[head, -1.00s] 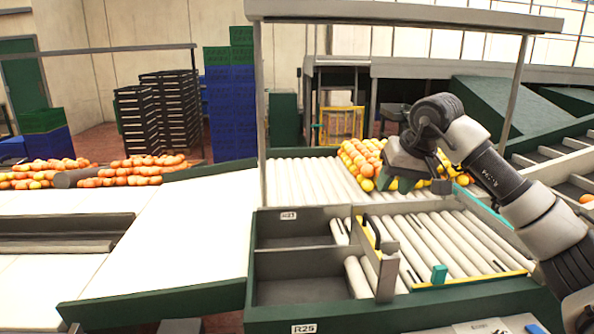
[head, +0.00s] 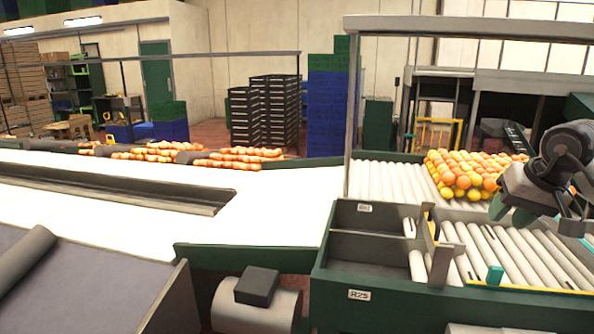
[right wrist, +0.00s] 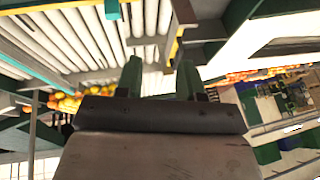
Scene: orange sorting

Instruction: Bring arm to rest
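My right gripper (head: 510,214) is at the right edge of the head view, above the roller conveyor and in front of the orange pile (head: 462,173). Its two green fingers stand apart with nothing between them. In the right wrist view the open fingers (right wrist: 159,76) show against the white rollers and the floor beyond. Most of my right arm is cut off by the head view's right edge. My left gripper is in neither view.
A green-framed sorting bin (head: 372,246) labelled R25 stands below the rollers (head: 385,183), its compartments empty where visible. A white conveyor (head: 270,205) runs left, with more oranges (head: 240,158) behind it. Stacked black crates (head: 275,110) and blue crates (head: 327,115) stand farther back.

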